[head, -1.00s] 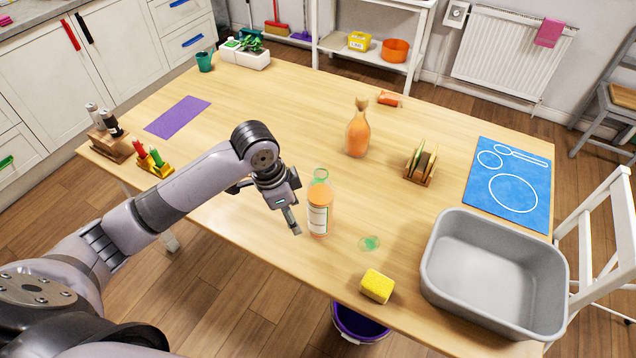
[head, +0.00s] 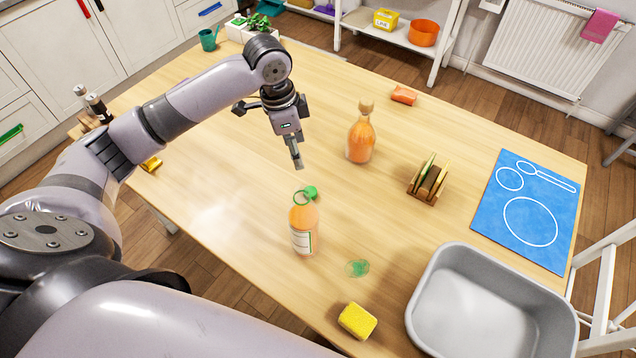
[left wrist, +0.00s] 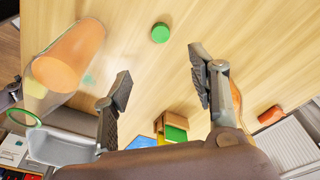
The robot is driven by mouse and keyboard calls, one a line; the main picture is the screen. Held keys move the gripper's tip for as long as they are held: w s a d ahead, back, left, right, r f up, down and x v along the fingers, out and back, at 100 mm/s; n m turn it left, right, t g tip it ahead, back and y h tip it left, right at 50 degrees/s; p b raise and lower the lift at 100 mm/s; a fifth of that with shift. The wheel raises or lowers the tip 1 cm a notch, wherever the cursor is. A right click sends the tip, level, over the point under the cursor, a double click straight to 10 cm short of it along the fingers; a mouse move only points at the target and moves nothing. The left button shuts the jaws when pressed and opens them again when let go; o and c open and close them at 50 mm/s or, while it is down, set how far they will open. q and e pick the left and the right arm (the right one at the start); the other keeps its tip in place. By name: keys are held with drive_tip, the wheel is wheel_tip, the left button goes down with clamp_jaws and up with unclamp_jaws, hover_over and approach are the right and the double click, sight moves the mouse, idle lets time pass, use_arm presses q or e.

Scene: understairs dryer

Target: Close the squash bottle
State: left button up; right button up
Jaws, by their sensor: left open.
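The squash bottle (head: 303,232), clear with orange drink and a pale label, stands upright near the table's front edge. Its mouth has a green ring, and no cap shows on it. It also shows in the left wrist view (left wrist: 68,58) at the upper left. A green cap (head: 312,192) lies on the table just behind the bottle's mouth in the head view; it also shows in the left wrist view (left wrist: 160,33). My left gripper (head: 298,164) is above the table, beyond the bottle. Its fingers are apart and empty in the left wrist view (left wrist: 160,70). My right gripper is not in view.
A corked orange bottle (head: 361,138) and a wooden rack (head: 428,184) stand to the right. A translucent green patch (head: 358,268) and a yellow sponge (head: 357,321) lie near the front edge. A grey basin (head: 430,282) and blue mat (head: 527,215) are at right.

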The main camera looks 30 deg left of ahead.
use_arm(q)
drive_tip(key=f, duration=0.3)
drive_tip(key=d+f, duration=0.1)
drive_tip(key=f, duration=0.3)
drive_tip(key=f+p, duration=0.1)
drive_tip(key=f, duration=0.3)
drive_tip(key=shift+w+d+f, duration=0.1)
drive_tip(key=shift+w+d, duration=0.05)
drive_tip(key=shift+f, duration=0.3)
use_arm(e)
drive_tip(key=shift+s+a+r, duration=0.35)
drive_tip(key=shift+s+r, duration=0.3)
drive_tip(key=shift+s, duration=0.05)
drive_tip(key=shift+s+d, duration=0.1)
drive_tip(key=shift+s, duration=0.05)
use_arm(q)
drive_tip(key=shift+w+d+f+p, duration=0.15)
drive_tip(key=shift+w+f+p, duration=0.05)
drive_tip(key=shift+f, duration=0.65)
drive_tip(key=shift+w+d+f+p, duration=0.15)
drive_tip(key=shift+w+f, duration=0.1)
drive_tip(key=shift+f, duration=0.55)
drive_tip(key=shift+w+d+f+p, duration=0.1)
drive_tip(key=shift+w+f+p, duration=0.1)
drive_tip(key=shift+f, duration=0.65)
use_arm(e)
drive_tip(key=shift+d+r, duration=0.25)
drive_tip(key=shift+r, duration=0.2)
